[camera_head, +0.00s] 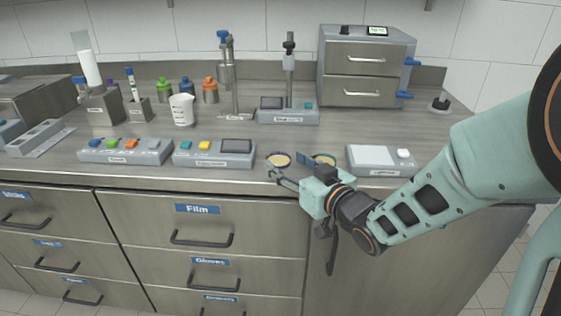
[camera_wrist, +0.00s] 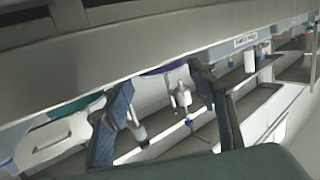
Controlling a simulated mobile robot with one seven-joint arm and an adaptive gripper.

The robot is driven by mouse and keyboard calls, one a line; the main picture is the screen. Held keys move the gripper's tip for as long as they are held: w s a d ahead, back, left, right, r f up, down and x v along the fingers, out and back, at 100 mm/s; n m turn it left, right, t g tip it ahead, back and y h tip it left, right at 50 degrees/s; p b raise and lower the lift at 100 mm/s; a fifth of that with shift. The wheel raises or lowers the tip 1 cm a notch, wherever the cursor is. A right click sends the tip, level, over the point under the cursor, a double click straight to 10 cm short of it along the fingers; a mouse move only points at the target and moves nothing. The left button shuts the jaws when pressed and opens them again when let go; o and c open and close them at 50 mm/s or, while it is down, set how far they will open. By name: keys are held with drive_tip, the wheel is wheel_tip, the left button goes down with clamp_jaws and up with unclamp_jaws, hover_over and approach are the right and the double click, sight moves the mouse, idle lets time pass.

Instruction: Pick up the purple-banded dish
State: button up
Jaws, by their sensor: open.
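The purple-banded dish (camera_head: 278,159) is a small round dish with pale tan contents, near the counter's front edge. In the wrist view, a purple edge (camera_wrist: 163,68) shows between the two fingers; the rest is out of sight. My gripper (camera_head: 284,164) is open and empty, its fingers reaching towards the dish from the front right. Its two dark blue fingers also show spread in the wrist view (camera_wrist: 161,76). I cannot tell whether a finger touches the dish. A second dish (camera_head: 326,159) stands to the right, partly hidden behind my gripper.
A white-topped panel device (camera_head: 372,158) stands right of the dishes. A control box with a dark screen (camera_head: 214,152) stands to their left. Stand devices (camera_head: 288,116) and a two-drawer cabinet (camera_head: 365,68) are behind. Drawers (camera_head: 205,225) lie below the counter edge.

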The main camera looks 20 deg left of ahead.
sight(278, 157)
drive_tip(key=b+x, duration=0.1)
drive_tip(key=x, duration=0.3)
drive_tip(key=shift+w+a+f, duration=0.1)
drive_tip(key=shift+a+f, duration=0.05)
drive_tip(key=shift+a, duration=0.15)
drive_tip(key=c, duration=0.8)
